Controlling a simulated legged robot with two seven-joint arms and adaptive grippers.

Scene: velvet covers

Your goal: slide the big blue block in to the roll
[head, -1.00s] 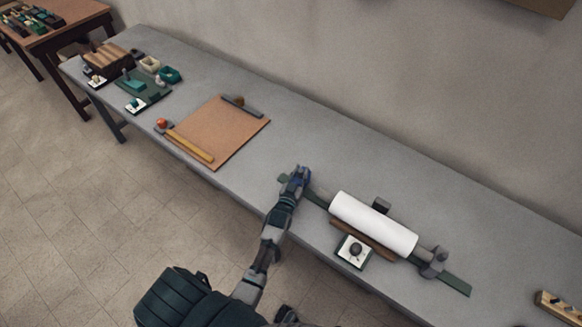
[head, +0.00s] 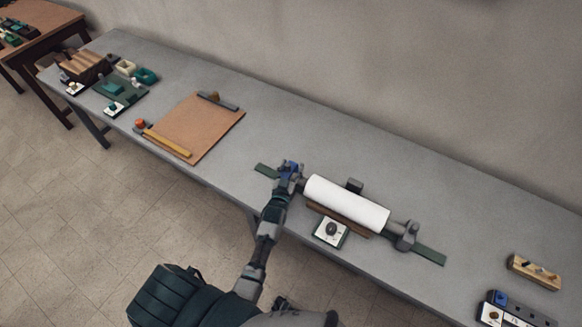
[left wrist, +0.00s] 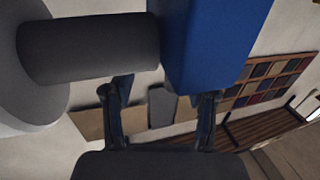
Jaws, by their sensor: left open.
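The white roll (head: 346,204) lies over the green rail (head: 430,255) on the grey bench. The big blue block (head: 291,164) is at the rail's left part, close to the roll's left end. My left gripper (head: 287,175) is at the block, its jaws open. In the left wrist view, the blue block (left wrist: 212,40) fills the top, with a dark grey cylinder (left wrist: 90,48) between it and the pale roll end (left wrist: 38,85). My left fingers (left wrist: 163,106) show apart below the block and cylinder. Contact with the block is unclear. My right gripper is out of view.
A grey end support (head: 407,236) stands at the roll's right end. A dial box (head: 331,232) sits in front of the roll. A brown board (head: 190,130) lies to the left, and a wooden block with pegs (head: 535,271) to the right.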

